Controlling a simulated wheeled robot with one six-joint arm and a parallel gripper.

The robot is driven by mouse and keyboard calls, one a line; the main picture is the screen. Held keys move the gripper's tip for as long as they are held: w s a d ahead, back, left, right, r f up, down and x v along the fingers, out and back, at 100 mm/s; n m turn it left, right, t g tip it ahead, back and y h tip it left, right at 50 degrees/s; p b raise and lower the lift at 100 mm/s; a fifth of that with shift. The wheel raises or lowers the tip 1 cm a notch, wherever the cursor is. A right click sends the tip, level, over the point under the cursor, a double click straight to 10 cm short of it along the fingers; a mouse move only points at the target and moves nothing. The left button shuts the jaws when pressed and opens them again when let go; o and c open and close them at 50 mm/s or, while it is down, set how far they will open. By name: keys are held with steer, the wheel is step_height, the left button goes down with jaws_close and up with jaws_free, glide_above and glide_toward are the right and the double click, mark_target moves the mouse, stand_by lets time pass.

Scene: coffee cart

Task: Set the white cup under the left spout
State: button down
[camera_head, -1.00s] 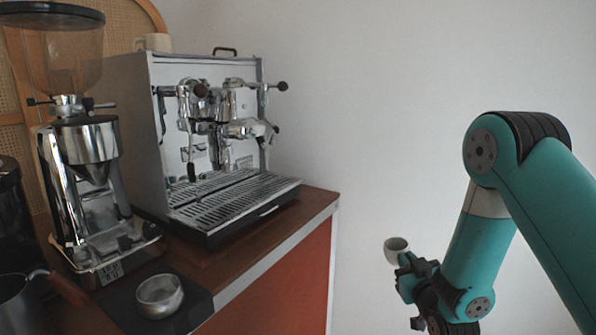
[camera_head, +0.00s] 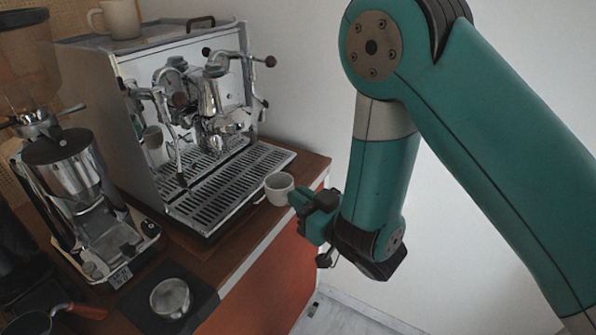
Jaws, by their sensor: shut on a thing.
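The white cup (camera_head: 279,188) is upright at the right front corner of the espresso machine (camera_head: 190,130). My gripper (camera_head: 294,199) is shut on its right side. The cup overlaps the drip tray's front edge in the picture; I cannot tell its exact height or gap from the tray. The drip tray (camera_head: 215,196) is slatted metal and looks empty. Chrome group heads and spouts hang above it; the left one (camera_head: 178,100) is partly hidden by handles and pipes.
A grinder (camera_head: 80,190) stands left of the machine. A beige mug (camera_head: 120,18) is on top of the machine. A steam wand (camera_head: 181,165) hangs over the tray's left side. The wooden counter ends at the right.

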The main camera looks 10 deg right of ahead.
steer(key=shift+s+a+r, duration=0.15)
steer(key=shift+a+r, duration=0.15)
steer(key=shift+a, duration=0.2)
steer(key=shift+w+a+f+p, duration=0.15)
steer(key=shift+w+a+p, duration=1.25)
steer(key=shift+a, duration=0.4)
steer(key=shift+w+a+f+p, duration=0.15)
steer(key=shift+w+a+p, duration=1.15)
steer(key=shift+a, duration=0.45)
steer(key=shift+w+a+f+p, duration=0.15)
steer(key=shift+w+a+p, duration=1.25)
steer(key=shift+a, duration=0.4)
steer(key=shift+s+d+f+b, duration=0.15)
steer(key=shift+f+b, duration=0.15)
steer(key=shift+b, duration=0.35)
steer(key=c, duration=1.2)
jaws_free()
steer(key=shift+o, duration=0.2)
steer(key=shift+d+f+b, duration=0.1)
steer(key=shift+b, duration=0.25)
